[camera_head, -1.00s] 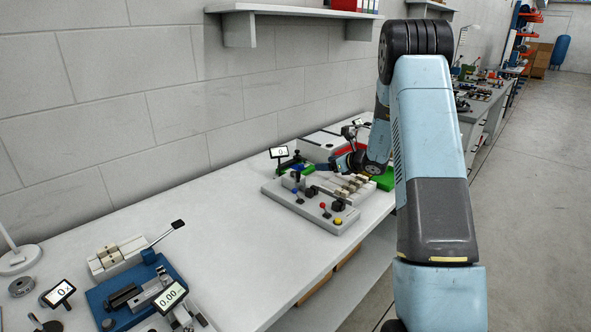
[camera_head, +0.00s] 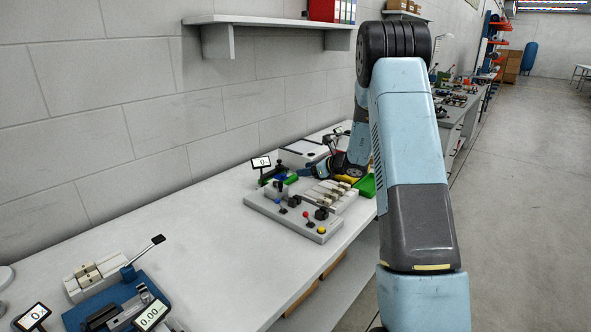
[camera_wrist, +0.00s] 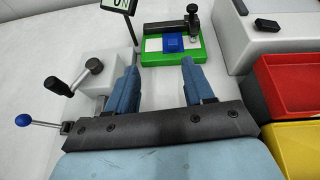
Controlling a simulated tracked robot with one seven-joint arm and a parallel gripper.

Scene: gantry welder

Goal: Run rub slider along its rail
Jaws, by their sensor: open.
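A small green fixture (camera_wrist: 172,53) stands in front of my gripper in the wrist view. A blue block (camera_wrist: 173,43) sits on its white strip, and a dark upright clamp (camera_wrist: 192,22) stands at its right end. I take the blue block to be the rub slider, but cannot be sure. My gripper (camera_wrist: 158,66) is open, its two blue fingers spread, with nothing between them. The fixture lies just beyond the fingertips. In the head view my gripper (camera_head: 313,171) is low over the bench, next to the green fixture (camera_head: 291,179).
A display on a post (camera_wrist: 118,5) stands behind left. A grey lever unit (camera_wrist: 90,75) with a blue-knobbed lever is left of my fingers. Red (camera_wrist: 288,85) and yellow (camera_wrist: 297,145) bins and a white box (camera_wrist: 270,35) flank the right. The bench (camera_head: 190,240) is clear in the middle.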

